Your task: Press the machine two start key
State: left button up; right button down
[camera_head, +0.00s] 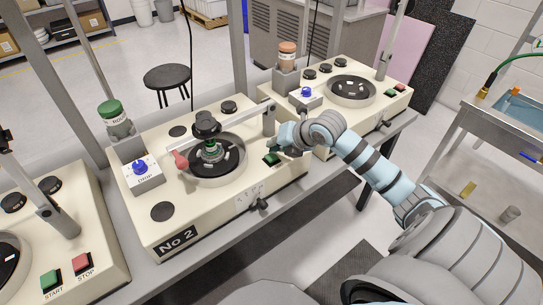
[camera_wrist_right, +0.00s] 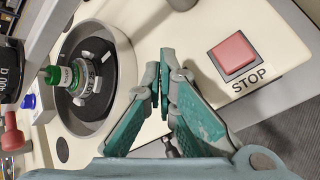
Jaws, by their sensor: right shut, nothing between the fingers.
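Machine two (camera_head: 150,215), a cream box marked No 2, stands in the middle of the head view. Its green start key (camera_head: 271,159) shows at its right front corner, right beside my right gripper (camera_head: 281,148). In the right wrist view my right gripper (camera_wrist_right: 160,78) is shut and empty, fingertips together over the panel, left of the red stop key (camera_wrist_right: 235,53). The start key is hidden there behind the fingers. I cannot tell whether the fingertips touch it. My left gripper is not in view.
The round bowl (camera_head: 238,172) with a green-banded part sits left of my gripper. A metal arm (camera_head: 245,116) spans above it. Another machine (camera_head: 402,97) stands beyond on the right, and one with its own start (camera_head: 51,280) and stop keys is at lower left.

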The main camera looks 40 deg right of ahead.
jog(key=shift+f, duration=0.15)
dwell(0.7)
jog(key=shift+f+b, duration=0.3)
jog(key=shift+b, duration=0.05)
